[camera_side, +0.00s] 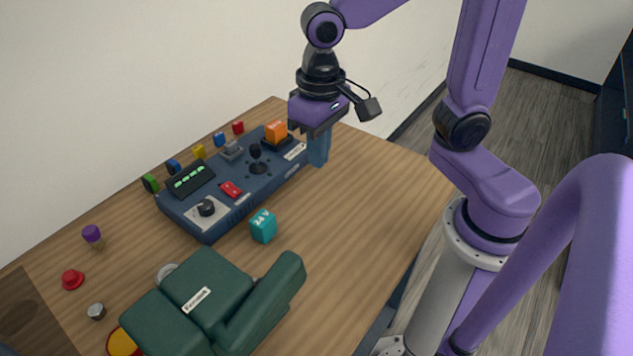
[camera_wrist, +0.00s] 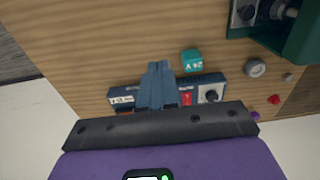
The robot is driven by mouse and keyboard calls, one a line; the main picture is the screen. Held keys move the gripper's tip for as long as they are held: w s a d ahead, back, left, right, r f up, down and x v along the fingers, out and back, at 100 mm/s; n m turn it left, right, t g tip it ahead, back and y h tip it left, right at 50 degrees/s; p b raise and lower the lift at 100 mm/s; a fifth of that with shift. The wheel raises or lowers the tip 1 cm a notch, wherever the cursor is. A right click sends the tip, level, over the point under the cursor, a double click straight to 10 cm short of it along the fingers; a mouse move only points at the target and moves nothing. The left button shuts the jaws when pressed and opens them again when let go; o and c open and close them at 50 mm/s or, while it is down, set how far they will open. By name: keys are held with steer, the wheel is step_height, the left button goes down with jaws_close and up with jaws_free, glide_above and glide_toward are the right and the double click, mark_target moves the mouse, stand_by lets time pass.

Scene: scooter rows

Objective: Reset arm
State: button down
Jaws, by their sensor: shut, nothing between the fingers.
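My gripper (camera_side: 318,160) points down over the table by the right end of the dark blue control console (camera_side: 236,207). Its blue fingers are together with nothing between them. In the wrist view the shut fingers (camera_wrist: 158,66) reach across part of the console (camera_wrist: 208,79) and hide its middle. The console carries a black joystick, an orange block (camera_side: 276,131), a red switch (camera_side: 231,189), a black knob (camera_side: 206,207) and a green-lit display (camera_side: 189,179). Whether the fingertips touch anything cannot be told.
A teal block (camera_side: 263,226) marked 24V stands in front of the console. A dark green padded seat-like object (camera_side: 205,290) fills the near table. Several small coloured blocks line the console's back edge. A red button (camera_side: 72,279) and purple knob (camera_side: 92,234) lie left. The table's right side (camera_side: 385,185) is clear.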

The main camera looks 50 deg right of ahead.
steer(key=s+d+f+n, duration=0.2)
steer(key=s+d+n, duration=0.5)
steer(key=s+n, duration=0.4)
step_height(320, 180, up, 3)
steer(key=m+t, duration=0.2)
steer(key=m, duration=0.9)
glide_above(226, 185)
steer(key=s, duration=0.3)
steer(key=f, duration=0.4)
steer(key=w+f, duration=0.1)
steer(key=f, duration=0.4)
steer(key=w+f, duration=0.1)
steer(key=f, duration=0.3)
steer(key=shift+w+f, duration=0.2)
steer(key=shift+f, duration=0.2)
